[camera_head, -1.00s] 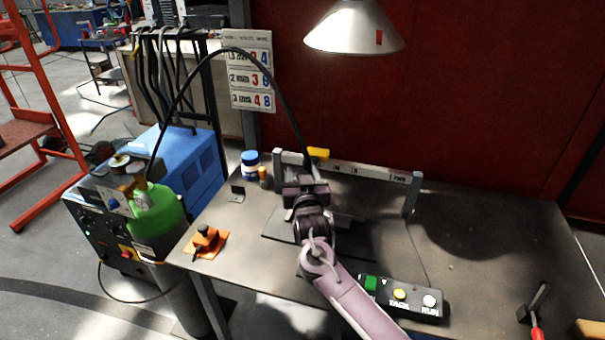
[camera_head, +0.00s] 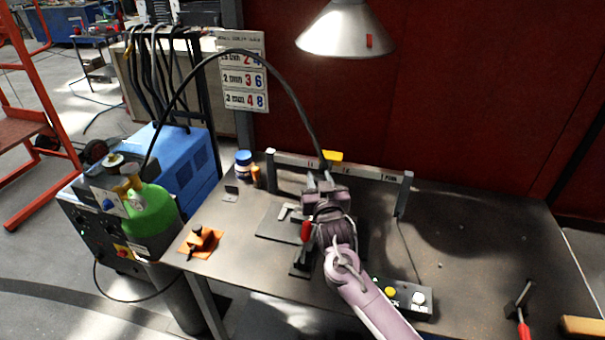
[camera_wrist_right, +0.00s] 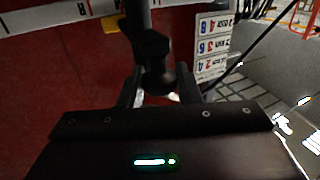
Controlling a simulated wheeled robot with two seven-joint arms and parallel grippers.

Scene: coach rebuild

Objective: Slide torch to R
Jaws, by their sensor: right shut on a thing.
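My right gripper (camera_head: 322,178) is shut on the dark torch at the rail, left of its middle. In the head view the gripper hides most of the torch; the black cable (camera_head: 290,88) rises from it. The yellow piece (camera_head: 333,156) shows just behind, at the rail. In the right wrist view the dark torch (camera_wrist_right: 152,48) stands upright between the fingers of the gripper (camera_wrist_right: 158,92). The grey rail (camera_head: 375,172) spans two posts above the bench and bears small marks, too small to read surely. My left gripper is not in view.
A plate (camera_head: 275,222) with a red-handled clamp (camera_head: 306,230) lies under my right arm. A button box (camera_head: 408,297) is partly behind the arm. An orange-based item (camera_head: 200,240) sits at the bench's left. A lamp (camera_head: 345,30) hangs above. The rail's right part is clear.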

